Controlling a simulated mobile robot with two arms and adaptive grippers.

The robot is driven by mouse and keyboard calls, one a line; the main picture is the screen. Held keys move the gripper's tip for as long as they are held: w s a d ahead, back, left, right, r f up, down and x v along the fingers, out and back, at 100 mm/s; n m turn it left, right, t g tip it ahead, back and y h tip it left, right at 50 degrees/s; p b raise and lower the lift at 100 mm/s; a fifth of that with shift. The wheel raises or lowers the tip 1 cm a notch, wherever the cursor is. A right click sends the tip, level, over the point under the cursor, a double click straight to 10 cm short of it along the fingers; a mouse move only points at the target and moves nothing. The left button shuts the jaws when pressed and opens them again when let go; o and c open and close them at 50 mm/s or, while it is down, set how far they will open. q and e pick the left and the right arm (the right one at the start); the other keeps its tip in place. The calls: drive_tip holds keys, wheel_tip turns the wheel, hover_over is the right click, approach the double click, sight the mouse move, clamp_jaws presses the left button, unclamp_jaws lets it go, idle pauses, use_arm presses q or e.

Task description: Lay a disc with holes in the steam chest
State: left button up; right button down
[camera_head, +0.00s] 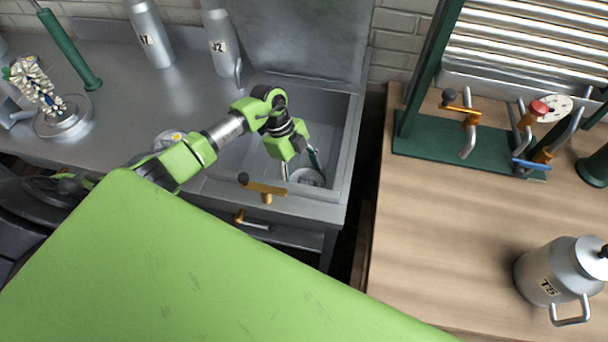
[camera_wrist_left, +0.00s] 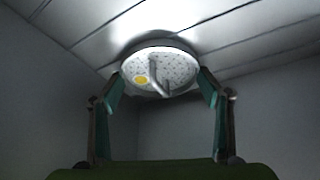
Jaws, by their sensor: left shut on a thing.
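The steam chest is an open steel box (camera_head: 350,140) sunk at the right end of the metal counter, with its lid raised at the back. My left gripper (camera_head: 301,166) reaches down inside it. The disc with holes (camera_head: 308,178) is low in the box, near its front right corner. In the left wrist view, the grey disc (camera_wrist_left: 180,67) has small holes, a yellow spot and a bar across its face. It sits between the fingertips of my left gripper (camera_wrist_left: 165,84), which are shut on it, close to a pale slatted surface. Whether it touches that surface cannot be told. My right gripper is out of view.
An orange-handled valve (camera_head: 265,188) stands at the box's front edge. To the right, past a gap, a wooden table (camera_head: 440,230) bears a green-based rack (camera_head: 425,148) and a churn (camera_head: 560,270).

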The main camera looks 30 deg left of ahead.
use_arm(q)
drive_tip(key=o, duration=1.1)
drive_tip(key=shift+o, duration=0.2)
drive_tip(key=b+v, duration=0.2)
drive_tip(key=v, duration=1)
drive_tip(key=shift+d+r, duration=0.1)
